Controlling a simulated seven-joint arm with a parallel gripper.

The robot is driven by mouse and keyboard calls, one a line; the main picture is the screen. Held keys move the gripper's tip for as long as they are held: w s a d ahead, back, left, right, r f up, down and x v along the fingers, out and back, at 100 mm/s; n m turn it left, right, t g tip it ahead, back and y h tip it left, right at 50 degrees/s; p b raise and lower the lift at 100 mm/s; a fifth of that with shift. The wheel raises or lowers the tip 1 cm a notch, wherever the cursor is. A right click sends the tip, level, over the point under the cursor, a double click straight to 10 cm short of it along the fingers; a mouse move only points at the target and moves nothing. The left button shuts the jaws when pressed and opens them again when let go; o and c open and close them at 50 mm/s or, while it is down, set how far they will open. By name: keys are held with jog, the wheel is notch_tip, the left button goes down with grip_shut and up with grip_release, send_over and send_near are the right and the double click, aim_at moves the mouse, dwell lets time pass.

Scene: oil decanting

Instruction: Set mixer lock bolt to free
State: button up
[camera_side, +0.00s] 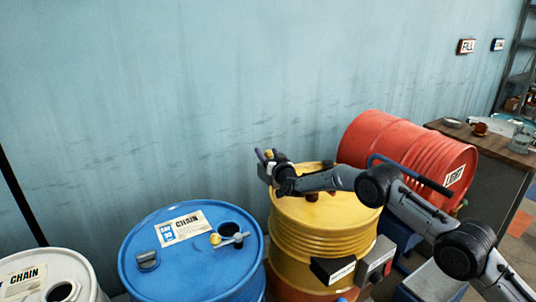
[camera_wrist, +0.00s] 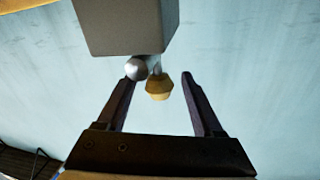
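My gripper (camera_wrist: 160,74) is open in the wrist view, its two dark fingers spread apart. A yellow tapered knob (camera_wrist: 159,87) lies between the fingers, with a visible gap on both sides. A silver ball (camera_wrist: 136,69) on a short metal stem overlaps the left fingertip; I cannot tell whether they touch. Both hang at the edge of a grey box (camera_wrist: 125,28). No label names the mixer lock bolt; the yellow knob may be it. In the side view my gripper (camera_side: 268,157) is at the far left edge of the yellow drum (camera_side: 325,215), partly hidden by its own wrist.
A blue drum (camera_side: 150,235) labelled CHAIN stands left, with a yellow-ended handle (camera_side: 230,239) on top. A white drum (camera_side: 30,268) is further left. A red drum (camera_side: 390,140) lies behind my arm. Small boxes (camera_side: 334,269) are mounted on the yellow drum's front. A workbench (camera_side: 500,150) is right.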

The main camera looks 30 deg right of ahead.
jog(key=s+a, duration=0.2)
jog(key=s, duration=1.1)
jog(key=shift+s+a, duration=0.3)
jog(key=shift+a, duration=0.05)
